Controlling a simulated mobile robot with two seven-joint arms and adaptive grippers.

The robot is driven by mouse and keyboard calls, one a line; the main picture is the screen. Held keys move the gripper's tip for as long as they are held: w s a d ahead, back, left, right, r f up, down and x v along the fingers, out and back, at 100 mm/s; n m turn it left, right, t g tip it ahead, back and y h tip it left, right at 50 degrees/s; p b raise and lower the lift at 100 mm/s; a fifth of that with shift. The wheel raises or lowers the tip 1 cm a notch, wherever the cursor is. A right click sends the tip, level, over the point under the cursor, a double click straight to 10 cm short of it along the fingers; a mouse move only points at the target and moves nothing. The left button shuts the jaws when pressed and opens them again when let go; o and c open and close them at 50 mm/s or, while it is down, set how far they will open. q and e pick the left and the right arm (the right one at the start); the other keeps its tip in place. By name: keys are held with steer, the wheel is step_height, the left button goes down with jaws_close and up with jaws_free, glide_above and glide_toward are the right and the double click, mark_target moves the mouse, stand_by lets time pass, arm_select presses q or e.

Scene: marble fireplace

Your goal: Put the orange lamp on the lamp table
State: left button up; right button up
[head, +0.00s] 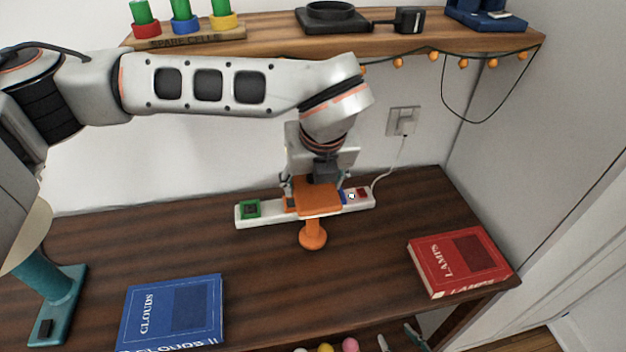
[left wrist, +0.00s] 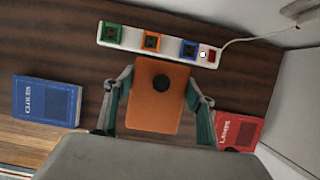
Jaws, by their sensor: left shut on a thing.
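The orange lamp (head: 318,196) shows as a flat orange plate on top with a short stem and a round orange end (head: 313,237) below it. My left gripper (head: 318,182) comes down from above and is shut on the plate. In the left wrist view the plate (left wrist: 158,108), with a dark round spot, sits between the two fingers. The lamp is over the dark wooden table (head: 150,250), in front of the power strip; I cannot tell if its lower end touches the wood. My right gripper is not in view.
A white power strip (head: 275,215) with coloured sockets lies along the back. A blue book (head: 172,312) lies front left, a red book (head: 460,262) at right. A teal lamp (head: 58,295) stands far left. A shelf (head: 270,35) hangs above. Table wood between the books is clear.

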arm_select(q)
steer(key=shift+f, duration=0.1)
steer(key=o, duration=1.8)
steer(key=shift+r, duration=0.3)
steer(key=v, duration=1.1)
steer(key=shift+r, duration=0.35)
steer(key=shift+d, duration=0.1)
steer(key=shift+s, duration=0.1)
